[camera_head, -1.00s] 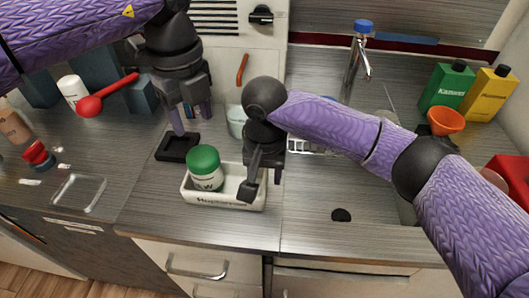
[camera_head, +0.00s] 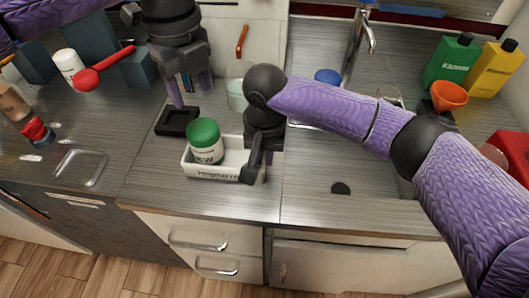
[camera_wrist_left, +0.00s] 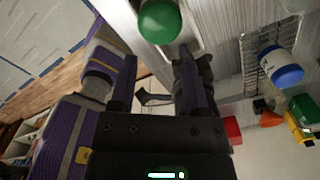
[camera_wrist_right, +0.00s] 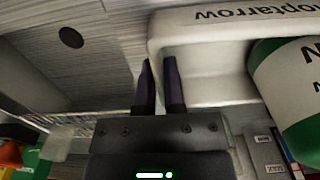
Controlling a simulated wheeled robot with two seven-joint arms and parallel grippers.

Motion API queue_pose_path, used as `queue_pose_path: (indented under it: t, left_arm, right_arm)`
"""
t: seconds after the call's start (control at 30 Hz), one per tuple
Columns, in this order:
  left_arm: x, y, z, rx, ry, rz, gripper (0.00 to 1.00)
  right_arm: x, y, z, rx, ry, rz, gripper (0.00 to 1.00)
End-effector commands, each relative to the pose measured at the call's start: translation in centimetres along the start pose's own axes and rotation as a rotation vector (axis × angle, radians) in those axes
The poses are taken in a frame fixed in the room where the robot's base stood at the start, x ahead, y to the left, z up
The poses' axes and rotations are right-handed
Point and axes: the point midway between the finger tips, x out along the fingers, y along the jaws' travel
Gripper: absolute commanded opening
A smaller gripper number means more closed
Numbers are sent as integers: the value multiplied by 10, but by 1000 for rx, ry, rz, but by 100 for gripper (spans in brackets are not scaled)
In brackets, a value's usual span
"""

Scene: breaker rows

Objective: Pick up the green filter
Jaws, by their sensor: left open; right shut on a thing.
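The green filter looks to be the white jar with a green cap (camera_head: 203,134), standing upright in a white lettered tray (camera_head: 222,174) on the counter. Its green cap also shows at the top of the left wrist view (camera_wrist_left: 160,20). My left gripper (camera_head: 190,95) is open and empty, above the counter behind and left of the jar. My right gripper (camera_head: 262,160) is at the tray's right end. In the right wrist view its fingers (camera_wrist_right: 159,85) are shut on the tray's end wall, one on each side. The jar stands apart from these fingers.
A black square frame (camera_head: 177,121) lies behind the jar. A red ladle (camera_head: 100,70) and a white bottle (camera_head: 68,64) are at the left. An orange funnel (camera_head: 449,96), a green bottle (camera_head: 452,62) and a yellow bottle (camera_head: 494,68) stand at the back right. The counter's front strip is mostly clear.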

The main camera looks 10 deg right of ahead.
Motion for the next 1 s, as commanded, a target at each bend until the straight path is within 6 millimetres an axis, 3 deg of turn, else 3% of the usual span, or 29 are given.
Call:
queue_pose_path:
  t: [0.03, 0.07, 0.17, 0.2, 0.3, 0.4, 0.53, 0.63, 0.8, 0.9, 1.0]
  left_arm:
    - [0, 0, -2, 8, 10, 0, 72]
    - [1, 1, -7, 26, 32, -1, 78]
    - [2, 11, -53, 208, 242, -21, 99]
    - [-2, 20, -82, 333, 373, -48, 100]
    - [-15, 39, -136, 529, 630, -182, 100]
    - [-14, 30, -149, 397, 732, -349, 100]
    - [-10, 19, -133, 33, 849, -560, 100]
    - [1, 24, -99, -332, 927, -696, 100]
    - [38, 63, -35, -934, 970, -831, 100]
    - [57, 90, -10, -1172, 953, -867, 100]
    - [67, 105, 1, -1296, 938, -882, 100]
  right_arm:
    - [0, 0, 0, 0, 0, 0, 0]
    - [0, 0, 0, 0, 0, 0, 0]
    - [0, 0, 0, 0, 0, 0, 0]
    - [0, 0, 0, 0, 0, 0, 0]
    - [0, 0, 0, 0, 0, 0, 0]
    - [0, 0, 0, 0, 0, 0, 0]
    - [0, 0, 0, 0, 0, 0, 0]
    - [0, 0, 0, 0, 0, 0, 0]
    - [0, 0, 0, 0, 0, 0, 0]
    - [0, 0, 0, 0, 0, 0, 0]
    - [0, 0, 0, 0, 0, 0, 0]
